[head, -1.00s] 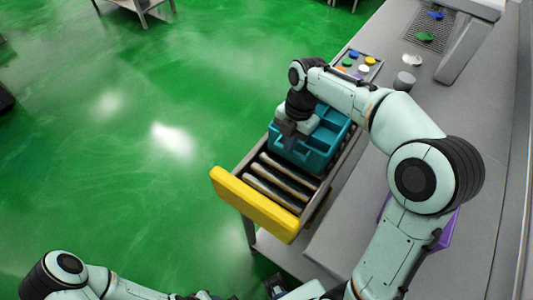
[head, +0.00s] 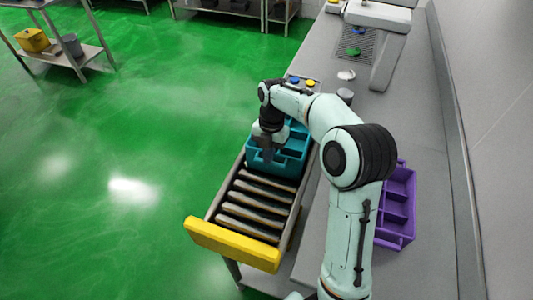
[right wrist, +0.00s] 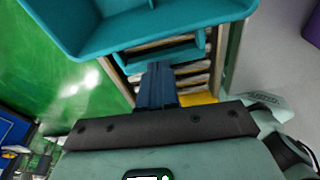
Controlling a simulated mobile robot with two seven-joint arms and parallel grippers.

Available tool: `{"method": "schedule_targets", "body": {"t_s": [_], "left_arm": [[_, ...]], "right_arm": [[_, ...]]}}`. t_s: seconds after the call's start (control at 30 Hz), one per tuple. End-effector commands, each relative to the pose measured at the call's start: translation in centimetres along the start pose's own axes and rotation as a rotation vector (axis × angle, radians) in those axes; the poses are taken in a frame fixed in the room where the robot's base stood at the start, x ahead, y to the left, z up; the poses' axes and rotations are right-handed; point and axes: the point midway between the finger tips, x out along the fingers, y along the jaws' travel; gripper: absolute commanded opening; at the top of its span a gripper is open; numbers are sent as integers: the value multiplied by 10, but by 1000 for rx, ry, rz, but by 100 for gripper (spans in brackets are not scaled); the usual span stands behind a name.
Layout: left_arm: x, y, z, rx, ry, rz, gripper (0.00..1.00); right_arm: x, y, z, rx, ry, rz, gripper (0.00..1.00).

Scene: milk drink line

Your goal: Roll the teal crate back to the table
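The teal crate (head: 292,152) sits at the upper end of a short roller track (head: 254,205), beside the grey table. It is an open crate with inner compartments, partly hidden by my right arm. My right gripper (head: 267,152) points down at the crate's near side. In the right wrist view, its dark fingers (right wrist: 157,85) are close together at the teal handle bar (right wrist: 185,52) of the crate (right wrist: 150,25); they look shut on it. My left gripper is out of view.
A yellow end stop (head: 232,244) closes the track's near end, with several bare rollers before it. A purple crate (head: 398,207) stands on the table (head: 310,237), right of my arm. A grey cylinder (head: 345,96) stands farther back.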

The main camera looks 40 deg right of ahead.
Motion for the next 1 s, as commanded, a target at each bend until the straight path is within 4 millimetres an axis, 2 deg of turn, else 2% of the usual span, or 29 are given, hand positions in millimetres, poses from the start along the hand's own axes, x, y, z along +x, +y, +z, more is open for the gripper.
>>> {"method": "schedule_targets", "body": {"t_s": [0.03, 0.27, 0.37, 0.7, 0.83, 1.0], "left_arm": [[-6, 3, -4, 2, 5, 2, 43], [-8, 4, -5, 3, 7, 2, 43], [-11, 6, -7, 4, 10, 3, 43], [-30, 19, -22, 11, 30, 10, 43], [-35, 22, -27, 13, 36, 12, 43], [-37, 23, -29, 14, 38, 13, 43]], "right_arm": [[-5, 0, -1, 2, 3, -4, 0], [-17, 1, -2, -1, 0, 2, 0], [-34, 2, -2, -1, -2, 4, 0], [-110, 2, -2, -1, -5, 6, 0], [-126, 1, -2, -1, -4, 4, 0], [-135, 0, -2, 0, -2, 1, 0]]}}
